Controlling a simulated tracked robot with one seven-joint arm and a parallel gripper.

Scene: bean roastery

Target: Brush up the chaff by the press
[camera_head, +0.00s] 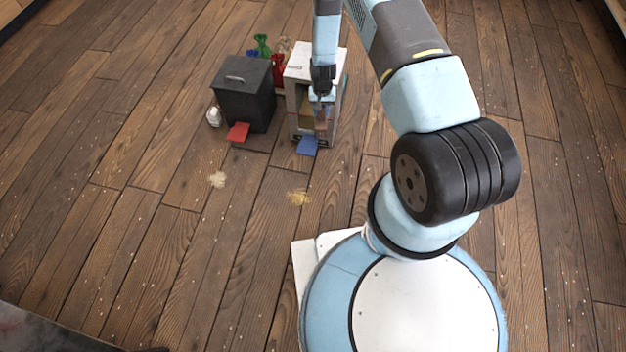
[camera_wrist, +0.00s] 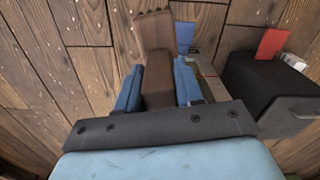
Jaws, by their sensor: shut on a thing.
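My gripper (camera_head: 321,92) is shut on a brown, block-shaped thing, likely a brush (camera_wrist: 156,45). In the wrist view it sits between the blue fingers of my gripper (camera_wrist: 159,84). In the head view, my gripper is at the front of a white, open-fronted cabinet (camera_head: 299,60), which may be the press. I cannot tell whether the brown thing touches the cabinet. A yellowish patch of chaff (camera_head: 298,197) lies on the floor in front of the cabinet. A paler patch (camera_head: 217,179) lies to its left. Neither patch is clear in the wrist view.
A black box (camera_head: 243,94) with a lid handle stands left of the cabinet. A red flap (camera_head: 238,131) and a blue flap (camera_head: 307,146) stick out low in front. Green and red bags (camera_head: 263,45) stand behind. A small white item (camera_head: 213,116) sits left. The floor in front is open.

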